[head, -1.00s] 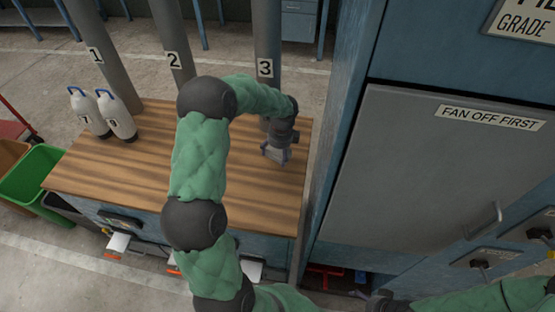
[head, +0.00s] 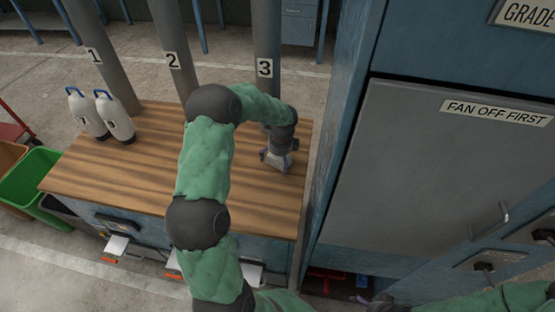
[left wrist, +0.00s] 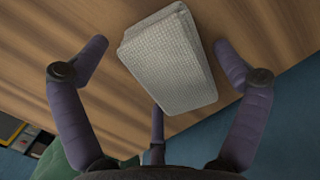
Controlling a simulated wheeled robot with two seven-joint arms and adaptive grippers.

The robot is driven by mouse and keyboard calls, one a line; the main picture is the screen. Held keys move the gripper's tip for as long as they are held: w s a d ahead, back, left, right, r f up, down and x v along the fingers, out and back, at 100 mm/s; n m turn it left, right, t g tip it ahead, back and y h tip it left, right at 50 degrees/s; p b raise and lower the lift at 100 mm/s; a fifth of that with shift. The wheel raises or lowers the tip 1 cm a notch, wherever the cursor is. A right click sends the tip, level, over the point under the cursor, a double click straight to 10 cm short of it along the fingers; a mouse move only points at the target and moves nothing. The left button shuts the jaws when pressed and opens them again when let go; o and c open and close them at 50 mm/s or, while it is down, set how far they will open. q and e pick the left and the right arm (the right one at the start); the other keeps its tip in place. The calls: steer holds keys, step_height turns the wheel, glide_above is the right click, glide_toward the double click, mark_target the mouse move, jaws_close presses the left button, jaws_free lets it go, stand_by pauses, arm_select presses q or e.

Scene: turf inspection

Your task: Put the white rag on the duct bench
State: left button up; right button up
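The white rag (left wrist: 172,60) shows in the left wrist view as a folded, textured pad at the wooden top of the duct bench (head: 110,165). My left gripper (head: 277,160) is low over the bench's right end, in front of the pipe marked 3. In the left wrist view its purple fingers (left wrist: 160,75) are spread wide, with gaps on both sides of the rag. A third finger is close to the rag's lower corner; I cannot tell whether it touches. In the head view the gripper hides the rag. My right gripper (head: 378,302) is a dark, partly cut-off shape at the bottom edge.
Two white bottles (head: 115,118) with blue handles stand on the bench's left end. Pipes 1 (head: 100,60), 2 (head: 172,60) and 3 (head: 266,60) rise along its back. A blue cabinet (head: 420,170) stands close on the right. The bench's middle is clear.

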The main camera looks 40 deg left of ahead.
mark_target(281, 160)
arm_select(q)
steer(key=shift+r, duration=0.1)
step_height(281, 160, up, 12)
steer(key=d+p, duration=0.1)
steer(key=p, duration=0.2)
steer(key=shift+d+p, duration=0.25)
steer(key=shift+p, duration=0.15)
steer(key=shift+r, duration=0.1)
stand_by(0.4)
